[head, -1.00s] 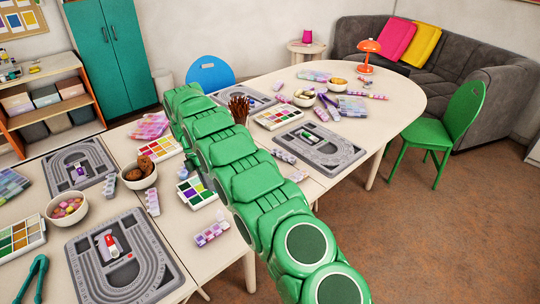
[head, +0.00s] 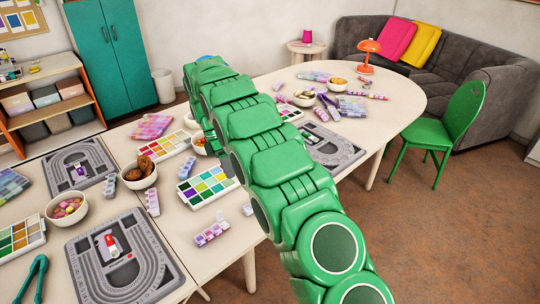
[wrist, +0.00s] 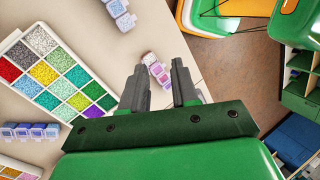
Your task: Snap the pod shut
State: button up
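My gripper (wrist: 160,88) is open in the wrist view, with its two dark fingers apart and nothing held. Beyond the fingertips, a small pink, white and purple bead pod strip (wrist: 157,70) lies on the table near its edge, partly between the fingers in the picture. Whether its lids are up is too small to tell there. In the head view, a pink and purple pod strip (head: 212,234) lies near the front table edge, with what looks like a raised lid. I cannot be sure it is the same one. My arm hides most of the gripper in the head view.
A many-coloured bead tray (head: 207,186) lies beside my gripper, also in the wrist view (wrist: 58,70). Another pod strip (head: 152,202), bowls (head: 67,208) and a grey bead board (head: 120,262) stand to the left. A blue-purple strip (wrist: 30,131) shows in the wrist view.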

jog(key=s+d+r+m, duration=0.3)
jog(key=d+r, duration=0.2)
jog(key=d, duration=0.2)
jog(key=s+d+r+m, duration=0.3)
jog(key=d+r, duration=0.2)
jog(key=d, duration=0.1)
jog(key=shift+d+r+m+y, duration=0.15)
jog(key=shift+d+m+y, duration=0.25)
dwell(0.3)
jog(key=n+t, duration=0.2)
jog(key=n, duration=0.9)
send_near(220, 216)
jog(key=shift+y, duration=0.4)
jog(key=shift+s+d+f, duration=0.1)
jog(key=shift+d+f, duration=0.15)
jog(key=shift+f, duration=0.6)
jog(key=shift+d+f, duration=0.2)
jog(key=shift+f, duration=0.7)
jog(key=shift+s+d+f, duration=0.1)
jog(key=shift+d+f, duration=0.15)
jog(key=shift+f, duration=0.6)
grip_shut()
